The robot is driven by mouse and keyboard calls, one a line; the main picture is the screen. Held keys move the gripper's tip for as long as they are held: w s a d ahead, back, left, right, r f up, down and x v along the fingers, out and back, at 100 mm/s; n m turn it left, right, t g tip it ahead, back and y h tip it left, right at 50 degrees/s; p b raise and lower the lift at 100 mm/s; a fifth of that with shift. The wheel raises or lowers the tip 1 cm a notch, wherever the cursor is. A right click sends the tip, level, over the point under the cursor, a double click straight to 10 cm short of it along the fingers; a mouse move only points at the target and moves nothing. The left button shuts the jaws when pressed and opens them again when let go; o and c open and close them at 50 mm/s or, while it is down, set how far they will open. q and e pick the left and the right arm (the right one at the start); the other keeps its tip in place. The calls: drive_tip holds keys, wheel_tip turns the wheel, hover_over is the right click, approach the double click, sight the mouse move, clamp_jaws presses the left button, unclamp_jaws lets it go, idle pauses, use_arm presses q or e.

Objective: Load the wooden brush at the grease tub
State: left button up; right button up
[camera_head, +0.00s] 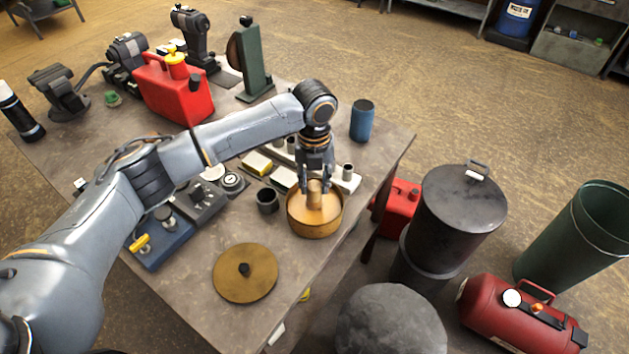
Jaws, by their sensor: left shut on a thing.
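The grease tub (314,228) is a round, open, yellow-brown container near the right edge of the workbench. My left gripper (315,187) points down over it and is shut on the wooden brush (315,196). The brush is upright, with its lower end within the tub's rim; how deep it sits and its bristles cannot be made out. A round brass-coloured lid (245,272) with a dark knob lies flat on the bench in front of the tub. My right gripper is not in view.
A dark cup (267,200) stands just left of the tub. A blue cylinder (362,120) stands behind it at the bench edge. A red fuel can (174,88) and a vise (58,91) stand farther back. A dark drum (458,205) stands on the floor to the right.

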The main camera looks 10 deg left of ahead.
sight(310, 190)
use_arm(q)
drive_tip(key=shift+r+p, duration=2.65)
drive_tip(key=shift+r, duration=0.4)
drive_tip(key=shift+f, duration=0.1)
drive_tip(key=shift+s+a+f+n+b, duration=0.1)
drive_tip(key=shift+s+f+n+b, duration=0.15)
drive_tip(key=shift+n+b, duration=0.3)
drive_tip(key=n, duration=0.1)
drive_tip(key=s+n+b, duration=0.1)
drive_tip(key=shift+s+a+f+n, duration=0.1)
drive_tip(key=shift+a+f+n, duration=0.1)
drive_tip(key=shift+f+n, duration=0.15)
drive_tip(key=s+a+f+n+b, duration=0.2)
drive_tip(key=s+n+b, duration=0.4)
drive_tip(key=n, duration=0.8)
drive_tip(key=s+a+f+n+b, duration=0.3)
drive_tip(key=s+n+b, duration=0.3)
drive_tip(key=s+n, duration=0.5)
drive_tip(key=a+n, duration=0.1)
drive_tip(key=n, duration=0.3)
drive_tip(key=shift+a, duration=0.4)
